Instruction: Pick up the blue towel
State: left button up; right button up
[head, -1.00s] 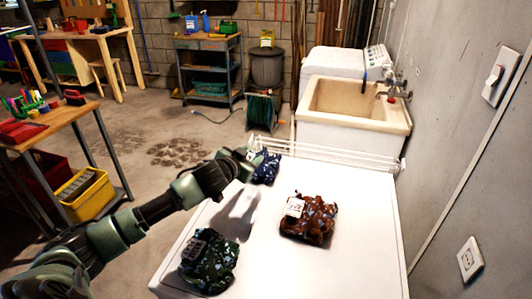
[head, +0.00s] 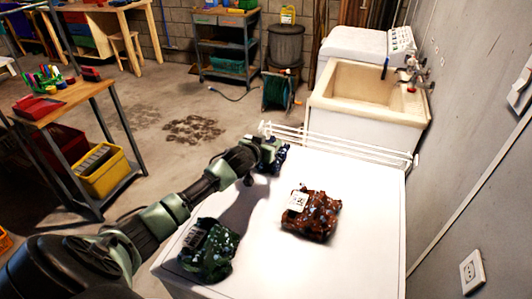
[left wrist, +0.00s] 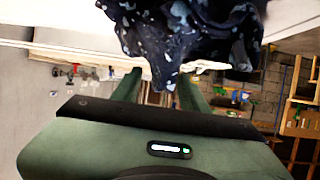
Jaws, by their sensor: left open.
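The dark blue speckled towel (head: 279,157) lies crumpled at the far left corner of the white machine top (head: 350,215). My left gripper (head: 264,147) is at the towel's far left side in the head view and partly covers it. In the left wrist view the towel (left wrist: 190,30) fills the top middle, just beyond the two green fingers (left wrist: 160,80). The fingers are apart. I cannot tell whether they touch the cloth. My right gripper is in neither view.
A brown-red towel (head: 318,222) with a white tag and a dark green towel (head: 208,255) lie on the same top. A white rail rack (head: 340,143) runs along its far edge, before the sink (head: 365,90). A grey wall (head: 475,170) stands on the right.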

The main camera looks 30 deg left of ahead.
pick_arm(q)
grip_shut()
dwell(1.5)
